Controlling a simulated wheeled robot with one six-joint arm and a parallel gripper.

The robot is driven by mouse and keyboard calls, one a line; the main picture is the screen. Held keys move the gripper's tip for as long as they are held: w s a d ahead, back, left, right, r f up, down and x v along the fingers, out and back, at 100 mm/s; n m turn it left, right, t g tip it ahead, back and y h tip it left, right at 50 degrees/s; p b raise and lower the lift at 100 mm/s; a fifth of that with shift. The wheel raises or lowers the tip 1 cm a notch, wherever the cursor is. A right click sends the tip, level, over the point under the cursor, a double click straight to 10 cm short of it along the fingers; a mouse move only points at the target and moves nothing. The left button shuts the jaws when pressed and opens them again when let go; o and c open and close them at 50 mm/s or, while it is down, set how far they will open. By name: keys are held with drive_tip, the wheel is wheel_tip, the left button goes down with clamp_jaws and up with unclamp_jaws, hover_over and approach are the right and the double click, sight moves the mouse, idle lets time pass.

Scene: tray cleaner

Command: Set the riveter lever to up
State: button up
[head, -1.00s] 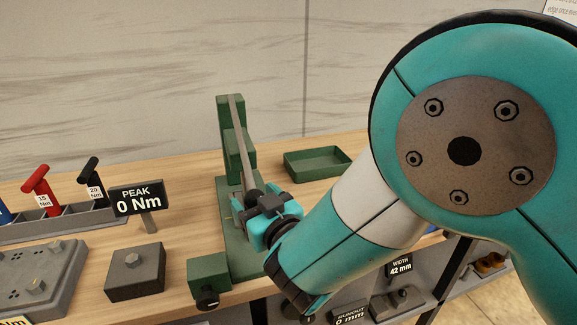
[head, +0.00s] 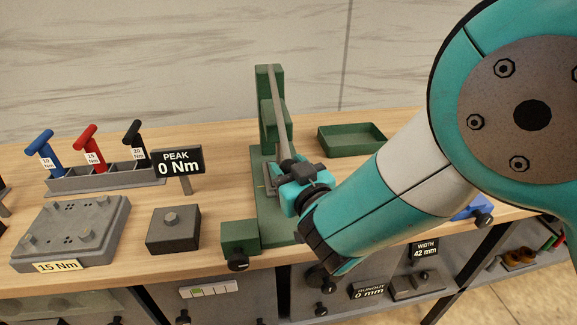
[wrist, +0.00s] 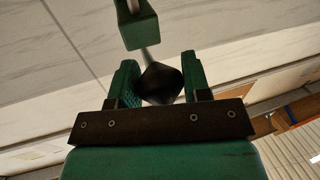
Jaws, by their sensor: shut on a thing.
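The riveter (head: 270,118) is a green upright press on a long green base on the wooden bench. Its thin grey lever (head: 280,110) runs from the top of the post down toward the front, ending in a dark knob at my gripper. My gripper (head: 300,182) is low in front of the post and shut on the lever's knob. In the wrist view, the dark knob (wrist: 161,84) sits between the two green fingers, with a green part of the riveter (wrist: 136,25) beyond. The fingers partly hide the lever's end in the head view.
A green tray (head: 352,140) stands right of the riveter. To the left are a "PEAK 0 Nm" sign (head: 178,161), a dark block with a bolt (head: 173,229), a grey plate (head: 70,232) and a rack of coloured T-handles (head: 105,178). Shelves with gauges lie below the bench edge.

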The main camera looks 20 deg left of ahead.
drive_tip(key=r+g+h+p, duration=0.1)
drive_tip(key=r+p, duration=0.3)
drive_tip(key=s+r+g+h+p, duration=0.1)
drive_tip(key=r+p, duration=0.4)
drive_tip(key=s+d+r+g+p, duration=0.1)
drive_tip(key=r+p, duration=0.4)
drive_tip(key=shift+d+r+m+h, duration=0.1)
drive_tip(key=shift+m+h, duration=0.3)
drive_tip(key=shift+w+a+r+p, duration=0.4)
drive_tip(key=shift+w+r, duration=0.35)
drive_tip(key=shift+r, duration=1.7)
drive_tip(key=shift+w+a+r+p, duration=0.3)
drive_tip(key=shift+w+a+r, duration=0.3)
drive_tip(key=shift+r, duration=1.85)
drive_tip(key=shift+w+a+r+p, duration=0.35)
drive_tip(key=shift+w+r, duration=0.5)
drive_tip(key=shift+r, duration=1.6)
drive_tip(key=o, duration=1.3)
drive_tip(key=shift+f, duration=0.1)
drive_tip(key=shift+s, duration=0.1)
drive_tip(key=b+v, duration=0.7)
drive_tip(key=v, duration=1)
drive_tip(key=shift+d, duration=0.1)
